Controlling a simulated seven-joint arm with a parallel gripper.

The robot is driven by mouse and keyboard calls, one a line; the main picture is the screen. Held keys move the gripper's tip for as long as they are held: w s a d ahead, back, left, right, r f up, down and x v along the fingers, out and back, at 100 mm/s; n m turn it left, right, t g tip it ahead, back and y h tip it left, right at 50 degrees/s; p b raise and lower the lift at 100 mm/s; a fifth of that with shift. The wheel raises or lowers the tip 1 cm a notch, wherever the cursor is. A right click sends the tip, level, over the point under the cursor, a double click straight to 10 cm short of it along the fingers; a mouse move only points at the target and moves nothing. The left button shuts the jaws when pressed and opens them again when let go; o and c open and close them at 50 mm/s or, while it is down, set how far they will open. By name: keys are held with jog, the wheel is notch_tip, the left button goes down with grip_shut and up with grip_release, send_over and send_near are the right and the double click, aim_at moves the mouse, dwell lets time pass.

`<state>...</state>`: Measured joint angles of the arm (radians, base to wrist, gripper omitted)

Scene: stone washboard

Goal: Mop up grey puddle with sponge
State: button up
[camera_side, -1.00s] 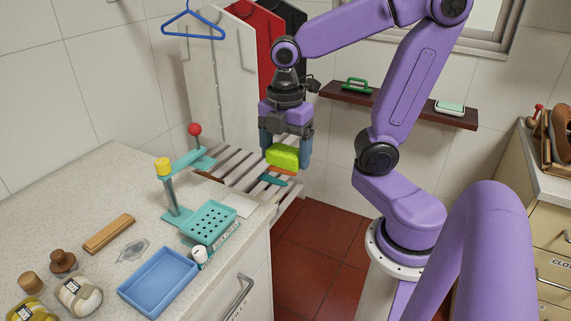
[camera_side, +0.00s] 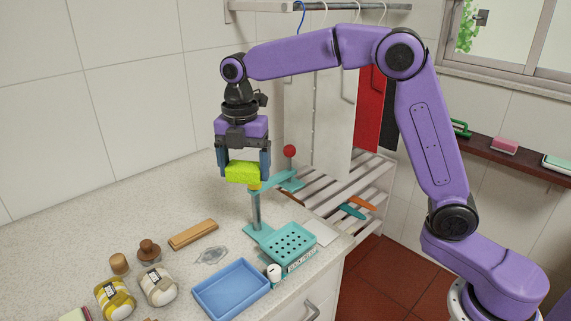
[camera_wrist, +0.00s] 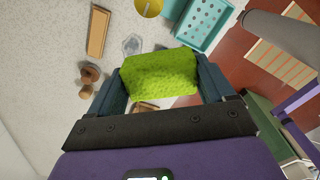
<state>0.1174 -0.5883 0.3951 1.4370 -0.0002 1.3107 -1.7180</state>
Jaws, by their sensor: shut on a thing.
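My gripper (camera_side: 243,165) is shut on a yellow-green sponge (camera_side: 242,173) and holds it in the air above the counter, close by the top of the teal press post. In the wrist view the sponge (camera_wrist: 160,74) sits between both fingers. The grey puddle (camera_side: 211,255) is a small, clear-grey patch on the speckled counter, between the wooden block and the blue tray. It also shows in the wrist view (camera_wrist: 132,45), just beyond the sponge's upper left edge.
A teal press (camera_side: 257,212) with a red knob (camera_side: 289,151) and perforated tray (camera_side: 290,243) stands right of the puddle. A blue tray (camera_side: 232,290), wooden block (camera_side: 193,234), brown stamp-like piece (camera_side: 149,251) and yarn-like jars (camera_side: 115,298) surround it. Counter behind is clear.

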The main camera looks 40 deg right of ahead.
jog(key=n, duration=0.2)
send_over(222, 250)
jog(key=d, duration=0.1)
notch_tip(222, 250, down, 2)
jog(key=shift+d+f, duration=0.2)
jog(key=shift+f, duration=8.7)
jog(key=shift+a+f, duration=0.15)
jog(key=shift+a, duration=0.55)
jog(key=shift+a+r, duration=0.2)
jog(key=shift+a, duration=1.25)
jog(key=shift+a+r, duration=0.2)
jog(key=shift+a, duration=1.2)
jog(key=shift+a+r, duration=0.2)
jog(key=shift+a, duration=1.25)
jog(key=shift+d, duration=4.8)
jog(key=shift+s+d, duration=0.15)
jog(key=shift+d, duration=0.15)
jog(key=shift+s+a, duration=0.1)
jog(key=shift+a, duration=4.9)
jog(key=shift+d, duration=5.05)
jog(key=shift+a+f, duration=0.1)
jog(key=shift+f, duration=0.1)
notch_tip(222, 250, up, 7)
